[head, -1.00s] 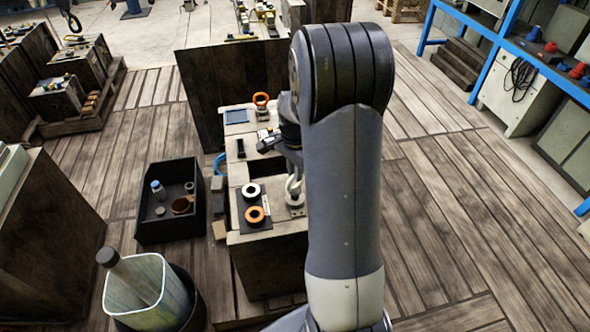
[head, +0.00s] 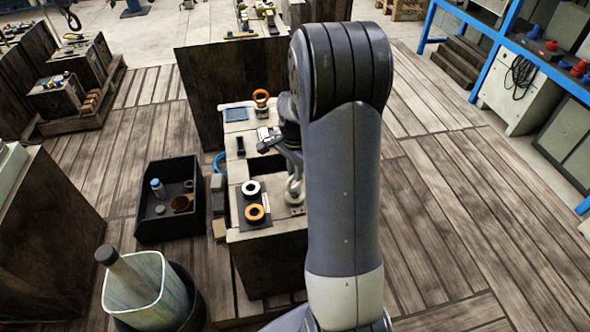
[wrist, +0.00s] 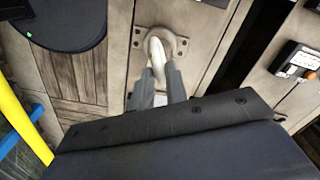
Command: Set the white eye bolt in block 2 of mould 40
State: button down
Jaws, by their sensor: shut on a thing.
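The white eye bolt (wrist: 156,52) is between the fingers of my gripper (wrist: 158,84) in the wrist view. Its ring end reaches over a flat grey plate (wrist: 179,47) with small holes on the pale block top. In the head view the white eye bolt (head: 294,190) is low over the right side of the near mould block (head: 268,242), partly hidden by my arm. My gripper (head: 292,172) is shut on it. Whether the bolt is seated in the plate or just above it I cannot tell. Block and mould numbers are not readable.
A dark pad (head: 241,208) left of the bolt carries a white ring (head: 250,188) and an orange ring (head: 254,213). An orange ring piece (head: 261,97) stands at the block's far end. A black bin (head: 146,228) with small parts is left. Floor at right is clear.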

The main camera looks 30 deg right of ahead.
jog(key=shift+f, duration=0.45)
dwell(0.4)
jog(key=c, duration=1.3)
grip_release()
notch_tip(320, 180, up, 11)
jog(key=shift+f+p, duration=0.1)
jog(key=shift+p, duration=0.3)
jog(key=shift+f, duration=0.1)
notch_tip(320, 180, down, 11)
jog(key=shift+r+b, duration=0.1)
jog(key=shift+b, duration=0.55)
jog(key=shift+r, duration=0.45)
